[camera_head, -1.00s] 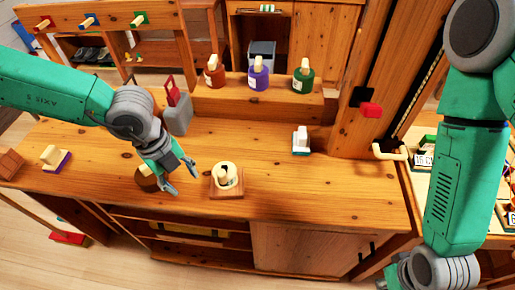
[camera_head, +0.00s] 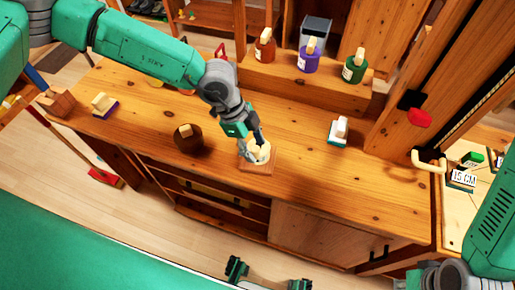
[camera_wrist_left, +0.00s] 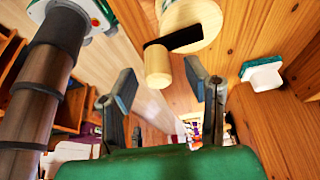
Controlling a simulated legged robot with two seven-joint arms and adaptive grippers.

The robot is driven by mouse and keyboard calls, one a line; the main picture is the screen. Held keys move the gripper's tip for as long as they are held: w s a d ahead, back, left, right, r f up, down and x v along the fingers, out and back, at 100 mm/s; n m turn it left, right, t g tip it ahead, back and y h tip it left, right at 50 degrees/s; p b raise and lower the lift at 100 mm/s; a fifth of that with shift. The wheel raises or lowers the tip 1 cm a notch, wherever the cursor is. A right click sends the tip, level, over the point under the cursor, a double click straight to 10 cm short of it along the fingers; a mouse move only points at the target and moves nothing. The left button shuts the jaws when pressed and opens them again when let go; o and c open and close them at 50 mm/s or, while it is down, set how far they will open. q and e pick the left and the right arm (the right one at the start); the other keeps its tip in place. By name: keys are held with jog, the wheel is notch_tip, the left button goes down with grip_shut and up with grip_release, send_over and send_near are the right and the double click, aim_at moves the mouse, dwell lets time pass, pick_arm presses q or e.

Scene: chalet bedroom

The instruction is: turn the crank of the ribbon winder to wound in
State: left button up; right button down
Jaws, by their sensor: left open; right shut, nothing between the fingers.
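The ribbon winder (camera_head: 259,168) sits near the front edge of the wooden workbench, a square wooden base with a pale round top. In the left wrist view its pale drum (camera_wrist_left: 200,18) carries a black crank arm (camera_wrist_left: 174,40) with a light wooden knob (camera_wrist_left: 158,66). My left gripper (camera_head: 257,148) is over the winder in the head view and partly hides it. In the left wrist view its fingers (camera_wrist_left: 162,85) are open, with the knob showing between and just beyond the tips.
A dark round wooden piece (camera_head: 189,138) stands left of the winder. A white-and-teal block (camera_head: 338,131) stands to its right. Orange, purple and green bottles (camera_head: 354,66) line the raised shelf. A red-tipped lever (camera_head: 419,118) is on the right post.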

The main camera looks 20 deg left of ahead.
pick_arm(q)
jog(key=shift+a+f, duration=0.1)
jog(key=shift+f, duration=0.8)
jog(key=shift+d, duration=0.2)
jog(key=shift+c, duration=0.5)
jog(key=shift+d+r, duration=0.1)
jog(key=shift+d, duration=0.05)
grip_shut()
